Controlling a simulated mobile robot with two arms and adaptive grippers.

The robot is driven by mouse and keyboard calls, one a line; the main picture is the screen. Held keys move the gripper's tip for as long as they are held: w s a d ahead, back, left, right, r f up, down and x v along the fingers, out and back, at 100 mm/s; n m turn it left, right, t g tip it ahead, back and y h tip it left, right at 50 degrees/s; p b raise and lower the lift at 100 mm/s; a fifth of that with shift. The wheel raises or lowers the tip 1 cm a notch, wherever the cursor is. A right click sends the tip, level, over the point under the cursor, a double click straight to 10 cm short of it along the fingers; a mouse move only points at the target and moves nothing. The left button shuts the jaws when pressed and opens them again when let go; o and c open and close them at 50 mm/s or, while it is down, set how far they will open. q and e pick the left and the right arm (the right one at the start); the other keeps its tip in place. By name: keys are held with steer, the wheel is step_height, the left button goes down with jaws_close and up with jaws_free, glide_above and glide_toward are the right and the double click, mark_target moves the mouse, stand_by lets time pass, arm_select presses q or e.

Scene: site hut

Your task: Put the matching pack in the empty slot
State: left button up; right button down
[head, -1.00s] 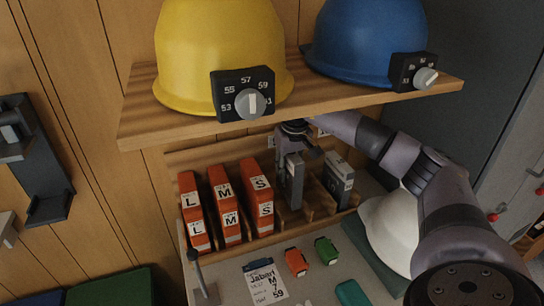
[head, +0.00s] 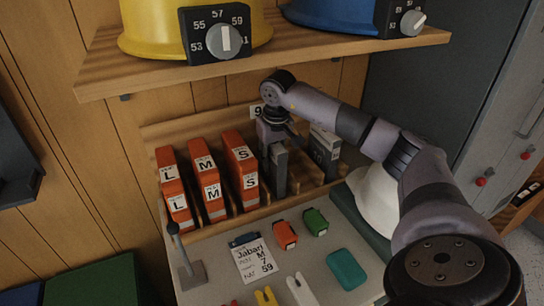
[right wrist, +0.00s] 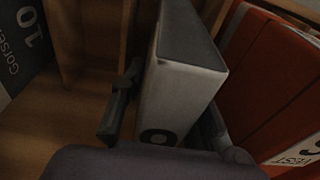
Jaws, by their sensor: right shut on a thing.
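My right gripper (head: 274,134) is shut on a narrow grey pack (head: 279,172) at the wooden rack (head: 222,229). In the right wrist view the grey pack (right wrist: 182,80) stands between the two fingers. It is just right of the orange packs marked L (head: 176,190), M (head: 207,185) and S (head: 241,170). Another grey pack (head: 324,152) stands further right in the rack; its side reads 10 in the right wrist view (right wrist: 28,45). A bare gap lies between the two grey packs. I cannot tell whether the held pack touches the rack floor. My left gripper is out of view.
A shelf (head: 300,64) with yellow (head: 160,25) and blue (head: 335,12) helmets overhangs the rack. In front are a card (head: 254,260) reading Jabari M 7 59, orange (head: 285,235) and green (head: 315,222) small items, a teal item (head: 346,269) and a white helmet (head: 375,200).

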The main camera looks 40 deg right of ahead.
steer(key=shift+f+b, duration=0.3)
steer(key=shift+f, duration=0.3)
stand_by(0.3)
steer(key=c, duration=1.2)
jaws_free()
steer(key=shift+o, duration=0.2)
steer(key=r, duration=0.5)
steer(key=s+r, duration=0.1)
steer(key=r, duration=0.1)
steer(key=shift+a+r, duration=0.2)
steer(key=shift+r, duration=0.05)
